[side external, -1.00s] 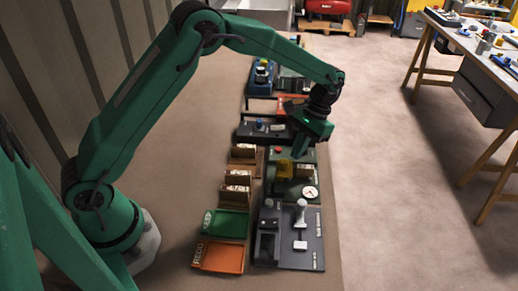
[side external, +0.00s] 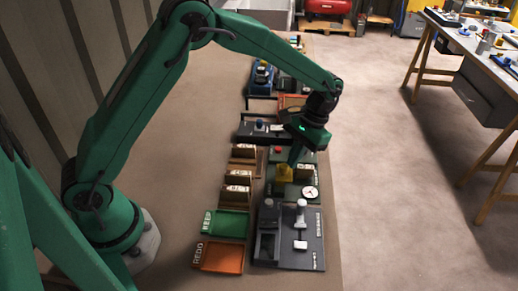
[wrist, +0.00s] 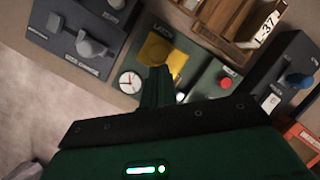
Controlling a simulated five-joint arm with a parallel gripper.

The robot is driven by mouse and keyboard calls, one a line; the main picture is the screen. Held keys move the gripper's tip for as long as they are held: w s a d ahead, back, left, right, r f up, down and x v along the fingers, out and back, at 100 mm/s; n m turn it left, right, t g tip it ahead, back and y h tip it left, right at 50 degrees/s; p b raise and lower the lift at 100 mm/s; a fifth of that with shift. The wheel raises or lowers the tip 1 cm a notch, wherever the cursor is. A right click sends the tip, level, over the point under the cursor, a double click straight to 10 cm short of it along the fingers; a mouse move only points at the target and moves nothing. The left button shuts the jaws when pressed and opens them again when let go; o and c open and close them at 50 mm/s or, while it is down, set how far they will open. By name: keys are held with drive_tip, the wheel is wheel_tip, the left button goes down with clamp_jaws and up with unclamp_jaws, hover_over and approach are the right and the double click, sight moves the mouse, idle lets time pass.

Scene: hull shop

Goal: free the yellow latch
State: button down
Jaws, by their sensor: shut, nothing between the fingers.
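The yellow latch (side external: 284,173) stands on a green panel (side external: 307,171) with a white dial and a red button. In the wrist view the latch (wrist: 158,46) is a yellow block just beyond my fingertips, partly covered by them. My gripper (side external: 293,162) is shut and empty, pointing down at the latch's upper edge; the wrist view shows its closed fingers (wrist: 157,78) overlapping the latch. I cannot tell whether they touch it.
A grey panel (side external: 309,231) with a white-topped knob lies in front. Wooden card holders (side external: 240,178), a green tray (side external: 225,223) and an orange tray (side external: 218,257) are to the left. A dark panel with a blue button (wrist: 301,81) is beyond the green one.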

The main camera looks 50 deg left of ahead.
drive_tip(key=shift+s+d, duration=0.45)
drive_tip(key=shift+s, duration=0.05)
drive_tip(key=shift+w, duration=0.15)
drive_tip(key=shift+w, duration=1.8)
drive_tip(key=v, duration=1)
drive_tip(key=shift+w+a, duration=0.25)
drive_tip(key=shift+a, duration=0.1)
drive_tip(key=shift+r, duration=0.1)
